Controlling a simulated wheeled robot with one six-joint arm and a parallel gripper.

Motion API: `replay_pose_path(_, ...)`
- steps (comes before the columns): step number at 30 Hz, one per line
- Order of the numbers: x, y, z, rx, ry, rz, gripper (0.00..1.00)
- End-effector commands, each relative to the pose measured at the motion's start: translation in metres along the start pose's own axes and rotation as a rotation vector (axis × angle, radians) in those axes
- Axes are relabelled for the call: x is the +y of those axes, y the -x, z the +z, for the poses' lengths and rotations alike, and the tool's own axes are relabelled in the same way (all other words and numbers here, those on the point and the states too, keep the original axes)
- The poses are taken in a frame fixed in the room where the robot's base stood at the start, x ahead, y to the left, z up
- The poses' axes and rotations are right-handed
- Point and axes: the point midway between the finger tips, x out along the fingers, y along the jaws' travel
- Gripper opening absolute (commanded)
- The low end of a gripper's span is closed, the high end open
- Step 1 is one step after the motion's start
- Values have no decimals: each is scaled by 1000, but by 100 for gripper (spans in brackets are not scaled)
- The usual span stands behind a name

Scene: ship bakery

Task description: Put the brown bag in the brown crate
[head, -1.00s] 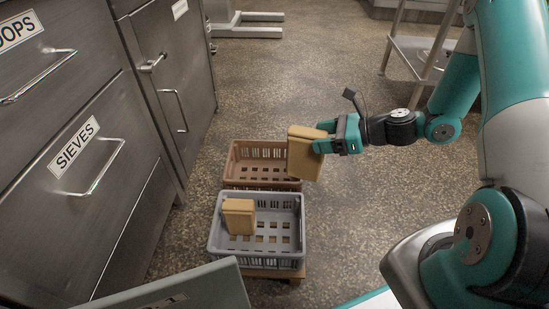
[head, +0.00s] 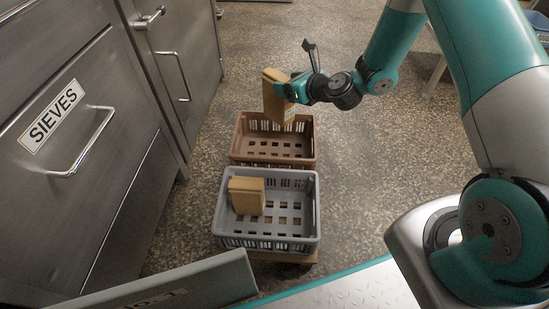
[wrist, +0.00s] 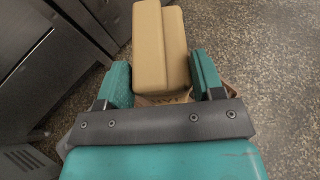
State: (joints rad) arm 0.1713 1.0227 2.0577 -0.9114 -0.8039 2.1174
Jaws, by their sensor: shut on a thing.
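A tan-brown bag (head: 277,95) is held in my gripper (head: 293,88), upright and slightly tilted, above the brown crate (head: 240,150). In the head view its lower end overlaps the crate's far part; I cannot tell its exact height. In the wrist view the bag (wrist: 160,45) sits between the two teal fingers of my gripper (wrist: 163,85). The brown crate looks empty where its slatted floor shows. In the wrist view the bag and gripper hide most of what is below.
A grey crate (head: 310,215) stands in front of the brown one and holds another tan bag (head: 246,196). Steel drawers (head: 75,130), one labelled SIEVES, stand to the left. An open grey drawer front (head: 190,285) is at the bottom. The speckled floor (head: 370,170) right of the crates is clear.

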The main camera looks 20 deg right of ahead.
Motion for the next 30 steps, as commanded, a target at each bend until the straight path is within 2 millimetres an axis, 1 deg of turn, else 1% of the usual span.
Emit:
replay_pose_path(1,3,-5,5,-8,-1,-10,0)
replay_pose_path(4,5,-10,8,-5,-8,-24,0)
replay_pose_path(7,7,-16,2,-4,-13,-30,0)
replay_pose_path(11,7,-26,-25,-1,-16,-32,0)
replay_pose_path(15,7,-41,-60,0,-16,-31,0)
replay_pose_path(21,7,-60,-106,-1,-16,-32,0)
replay_pose_path(25,7,-68,-126,-3,-16,-31,0)
replay_pose_path(27,7,-71,-132,-3,-15,-31,0)
replay_pose_path(30,6,-72,-136,-4,-15,-31,0)
